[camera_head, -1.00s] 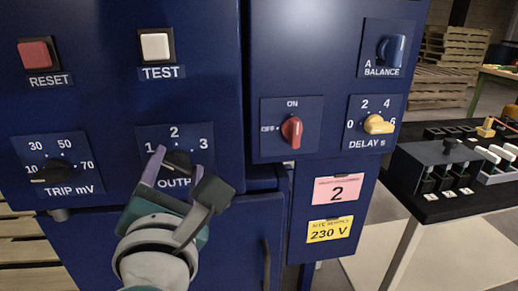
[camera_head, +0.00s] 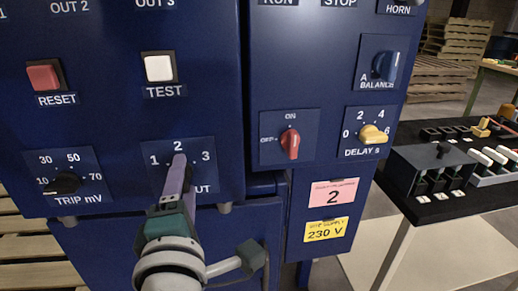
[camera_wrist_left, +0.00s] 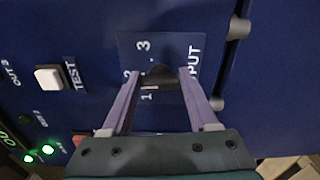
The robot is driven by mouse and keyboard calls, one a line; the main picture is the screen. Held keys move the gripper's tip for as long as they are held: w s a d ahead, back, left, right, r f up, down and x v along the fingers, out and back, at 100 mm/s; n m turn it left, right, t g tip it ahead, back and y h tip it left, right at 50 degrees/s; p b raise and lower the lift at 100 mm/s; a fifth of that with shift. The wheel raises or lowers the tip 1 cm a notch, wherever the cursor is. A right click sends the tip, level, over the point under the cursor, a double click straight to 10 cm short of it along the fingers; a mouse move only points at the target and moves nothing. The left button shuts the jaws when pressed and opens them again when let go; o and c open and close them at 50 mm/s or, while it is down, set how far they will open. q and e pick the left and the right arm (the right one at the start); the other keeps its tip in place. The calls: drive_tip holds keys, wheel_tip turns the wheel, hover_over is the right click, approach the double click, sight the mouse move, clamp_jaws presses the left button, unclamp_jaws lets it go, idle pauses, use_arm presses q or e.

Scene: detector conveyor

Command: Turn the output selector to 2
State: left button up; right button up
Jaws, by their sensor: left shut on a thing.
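The output selector is a black knob (camera_wrist_left: 160,79) on a dark blue plate (camera_head: 151,177) marked 1, 2 and 3. My left gripper (camera_head: 179,161) reaches up to it from below, its purple fingers seen nearly edge-on. In the left wrist view the left gripper (camera_wrist_left: 159,75) is shut on the knob, one finger on each side. In the head view the fingers cover the knob and part of the lettering. A pale mark on the knob shows near the 1 in the wrist view, but its exact setting is hard to tell. My right gripper is out of view.
Nearby on the blue cabinet are the TRIP mV knob (camera_head: 63,183), red RESET button (camera_head: 44,75), white TEST button (camera_head: 159,68), red ON/OFF switch (camera_head: 290,142) and yellow DELAY knob (camera_head: 372,134). A table with black boxes (camera_head: 432,170) stands at right.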

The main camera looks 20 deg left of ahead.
use_arm(q)
drive_tip(key=shift+m, duration=0.7)
drive_tip(key=o, duration=1.4)
drive_tip(key=shift+s, duration=0.1)
drive_tip(key=v, duration=0.9)
drive_tip(key=shift+s+d, duration=0.2)
drive_tip(key=shift+s, duration=0.15)
